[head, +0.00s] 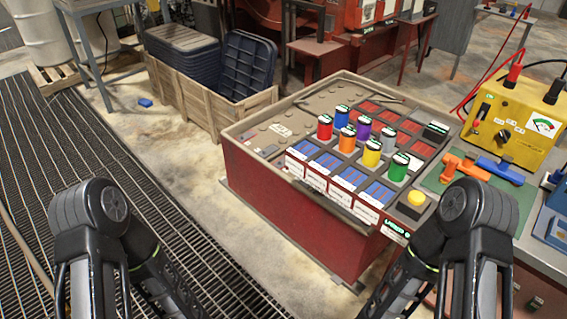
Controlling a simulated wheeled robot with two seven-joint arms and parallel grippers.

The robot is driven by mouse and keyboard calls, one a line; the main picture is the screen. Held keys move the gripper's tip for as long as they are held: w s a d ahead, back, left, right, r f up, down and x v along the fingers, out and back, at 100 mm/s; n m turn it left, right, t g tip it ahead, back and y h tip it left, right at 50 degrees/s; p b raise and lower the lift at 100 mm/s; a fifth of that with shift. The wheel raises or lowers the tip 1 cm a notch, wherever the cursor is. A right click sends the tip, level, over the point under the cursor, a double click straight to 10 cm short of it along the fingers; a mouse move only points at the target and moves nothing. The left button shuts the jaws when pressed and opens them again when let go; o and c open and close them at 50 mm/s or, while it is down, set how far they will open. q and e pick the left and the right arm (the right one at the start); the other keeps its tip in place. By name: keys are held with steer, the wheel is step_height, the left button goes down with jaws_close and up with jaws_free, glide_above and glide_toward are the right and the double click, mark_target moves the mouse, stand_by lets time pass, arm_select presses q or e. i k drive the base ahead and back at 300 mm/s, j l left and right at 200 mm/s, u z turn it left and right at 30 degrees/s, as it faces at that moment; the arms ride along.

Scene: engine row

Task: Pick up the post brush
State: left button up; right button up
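I cannot tell for certain which thing is the post brush. On a green mat (437,180) at the right lie an orange tool (463,167) and a blue tool (499,170), close together. They are too small to make out bristles. Both lie beside the red bench unit, in front of the yellow box. Neither of my grippers is in view. Only my folded arm links show, at the bottom left and bottom right, and they touch none of these tools.
A red unit (290,215) with several coloured cylinders on its top stands in the middle. A yellow box (513,115) with a gauge and clamps stands at the right. A wooden crate (195,110) holds dark blue lids. Grating floor (90,150) lies clear at left.

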mark_target(448, 175)
steer(key=l+u, duration=0.25)
steer(key=l, duration=0.3)
steer(key=l+u, duration=0.2)
steer(key=l, duration=0.4)
steer(key=l+u, duration=0.25)
steer(key=l, duration=0.35)
steer(key=k+l+u, duration=0.25)
steer(key=l, duration=0.3)
steer(key=i, duration=0.1)
